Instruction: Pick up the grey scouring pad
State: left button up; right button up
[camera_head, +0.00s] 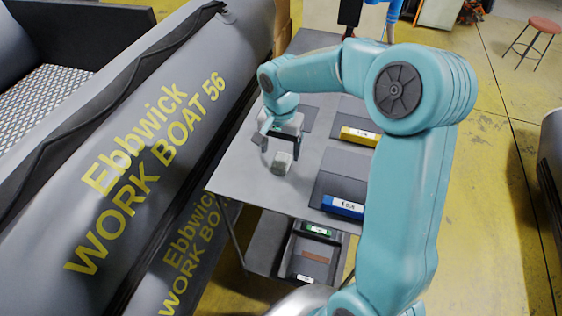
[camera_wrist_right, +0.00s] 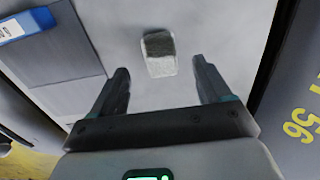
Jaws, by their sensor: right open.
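The grey scouring pad (camera_head: 282,163) is a small block on the grey table (camera_head: 240,172), near its left edge. In the right wrist view the pad (camera_wrist_right: 159,52) shows a darker grey half and a paler half. It lies just beyond my fingertips, between their lines, with nothing gripping it. My right gripper (camera_head: 276,148) is open and points down at the table beside the pad, seemingly a little above it. In the wrist view its two dark fingers (camera_wrist_right: 160,75) are wide apart and empty. My left gripper does not show.
Dark mats with a yellow-labelled block (camera_head: 359,136) and a blue-labelled block (camera_head: 343,207) lie on the table's right side. A black bin (camera_head: 316,253) sits below the near edge. A grey inflatable boat (camera_head: 150,130) runs close along the table's left.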

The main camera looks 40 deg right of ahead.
aim_at(281, 160)
jog(key=f+p, duration=0.1)
jog(key=f, duration=0.4)
jog(key=shift+d+f, duration=0.2)
jog(key=shift+c, duration=0.3)
jog(key=c, duration=1.1)
jog(key=shift+w+r, duration=0.2)
jog(key=shift+r, duration=0.25)
notch_tip(281, 160, up, 19)
jog(key=shift+s+r, duration=0.1)
jog(key=shift+r, duration=0.05)
jog(key=shift+c, duration=0.7)
